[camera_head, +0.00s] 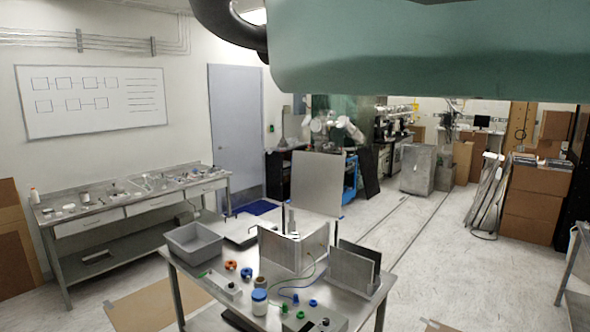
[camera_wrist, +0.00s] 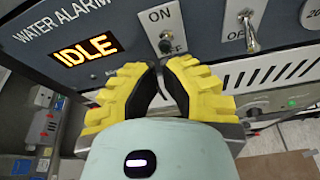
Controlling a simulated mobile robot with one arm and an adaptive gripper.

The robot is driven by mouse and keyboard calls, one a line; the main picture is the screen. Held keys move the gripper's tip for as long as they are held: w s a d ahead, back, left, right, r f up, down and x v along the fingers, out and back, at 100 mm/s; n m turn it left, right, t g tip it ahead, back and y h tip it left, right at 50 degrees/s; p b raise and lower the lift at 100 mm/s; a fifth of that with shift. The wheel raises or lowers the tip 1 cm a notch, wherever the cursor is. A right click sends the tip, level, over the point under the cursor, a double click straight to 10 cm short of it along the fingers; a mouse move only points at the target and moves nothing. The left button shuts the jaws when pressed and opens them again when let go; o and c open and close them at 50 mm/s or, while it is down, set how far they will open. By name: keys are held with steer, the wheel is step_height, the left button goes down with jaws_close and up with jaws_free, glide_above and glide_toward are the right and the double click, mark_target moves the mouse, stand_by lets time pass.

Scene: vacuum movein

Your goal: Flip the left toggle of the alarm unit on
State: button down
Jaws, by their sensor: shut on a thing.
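The alarm unit (camera_wrist: 110,20) fills the top of the wrist view, a dark panel marked WATER ALARM with a lit orange IDLE display (camera_wrist: 85,49). Its left toggle (camera_wrist: 166,44) sits below the ON label, and its lower label is partly covered. The right toggle (camera_wrist: 249,34) is a metal lever to the right, clear of my fingers. My gripper (camera_wrist: 161,72) has yellow ribbed fingers with the tips close together, just under the left toggle. It is shut on the left toggle's lever, which is mostly hidden between the tips. The alarm unit is not made out in the head view.
In the head view, a table (camera_head: 215,300) holds a grey bin (camera_head: 193,240), metal plates and small parts. My teal arm covers the top right. Open floor (camera_head: 450,270) lies to the right.

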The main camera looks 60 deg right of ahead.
steer(key=shift+d+r+p, duration=0.1)
steer(key=shift+r+p, duration=0.4)
steer(key=shift+r, duration=0.35)
steer(key=d+r, duration=0.5)
steer(key=d, duration=0.3)
steer(key=shift+r, duration=0.35)
steer(key=shift+a, duration=0.1)
